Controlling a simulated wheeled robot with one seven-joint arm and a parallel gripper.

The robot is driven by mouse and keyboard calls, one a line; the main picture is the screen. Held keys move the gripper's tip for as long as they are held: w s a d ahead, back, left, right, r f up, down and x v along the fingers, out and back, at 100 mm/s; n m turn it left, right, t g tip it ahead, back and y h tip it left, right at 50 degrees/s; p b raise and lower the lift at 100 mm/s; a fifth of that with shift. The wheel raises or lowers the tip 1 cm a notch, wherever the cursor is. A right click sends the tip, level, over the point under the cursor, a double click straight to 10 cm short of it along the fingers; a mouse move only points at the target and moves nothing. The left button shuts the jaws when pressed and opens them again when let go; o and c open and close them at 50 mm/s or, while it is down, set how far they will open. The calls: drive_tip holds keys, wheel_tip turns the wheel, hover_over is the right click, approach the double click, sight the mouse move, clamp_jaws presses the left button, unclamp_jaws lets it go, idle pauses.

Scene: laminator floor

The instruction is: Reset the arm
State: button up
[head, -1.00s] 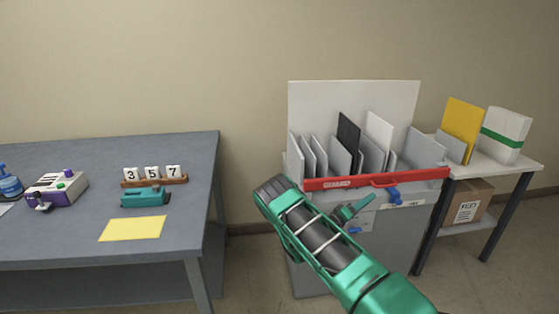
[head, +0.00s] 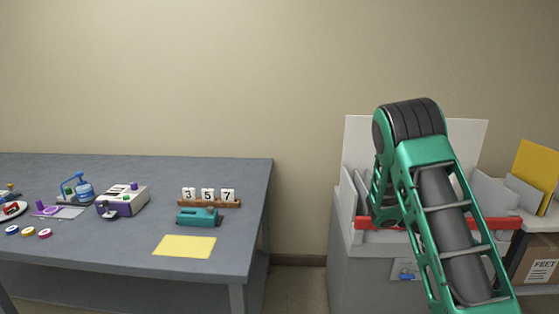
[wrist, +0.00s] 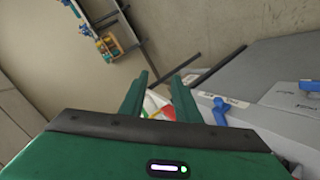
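My green arm rises at the right of the head view, bent at a dark joint. It stands in front of the grey cabinet with the red guard bar and hides much of it. In the wrist view my gripper (wrist: 158,76) shows two green fingers set apart, with a gap between them. Through the gap I see small white, red and yellow items, which look to be beyond the fingers; they are too small to name. In the head view I cannot make out the fingertips.
A grey table (head: 130,237) at left bears a yellow sheet (head: 184,246), a teal tool (head: 199,217), number blocks (head: 208,195) and a purple-white device (head: 122,202). The cabinet's red bar (head: 362,223) is close to my arm. A yellow folder (head: 537,167) stands at far right.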

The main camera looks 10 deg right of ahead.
drive_tip(key=s+a+r+n+t+y, duration=0.1)
drive_tip(key=s+a+r+y, duration=0.2)
drive_tip(key=s+a, duration=0.5)
drive_tip(key=s+a+r+n+t+y, duration=0.1)
drive_tip(key=s+a+r+y, duration=0.3)
drive_tip(key=s+a, duration=0.5)
drive_tip(key=s+a+r+n+t+y, duration=0.1)
drive_tip(key=s+a+r+y, duration=0.2)
drive_tip(key=s+a+y, duration=0.2)
drive_tip(key=s+a, duration=0.3)
drive_tip(key=s, duration=0.4)
drive_tip(key=shift+a+r+n, duration=0.15)
drive_tip(key=shift+n, duration=0.15)
drive_tip(key=shift+w, duration=0.2)
drive_tip(key=shift+w+f, duration=0.25)
drive_tip(key=shift+w, duration=0.25)
